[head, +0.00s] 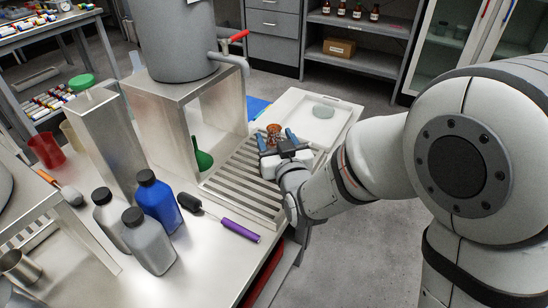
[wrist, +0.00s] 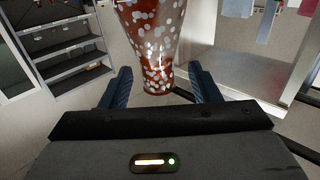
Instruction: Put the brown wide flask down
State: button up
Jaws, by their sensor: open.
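The brown wide flask (head: 273,131) is reddish brown with pale speckles. In the head view it stands upright at the far end of the slatted metal rack, by the white tray. My gripper (head: 277,140) is at the flask with its blue fingers open. In the wrist view the flask (wrist: 153,45) is upright beyond and between the spread fingers of my gripper (wrist: 160,72), with a gap on each side. Its top is cut off there. I cannot tell exactly what its base rests on.
The slatted rack (head: 243,178) lies on the metal bench. A white tray (head: 343,110) with a pale round dish (head: 323,112) is behind it.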

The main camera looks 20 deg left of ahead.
aim_at(272, 130)
jog(key=x, duration=0.4)
jog(key=shift+c, duration=0.5)
grip_shut()
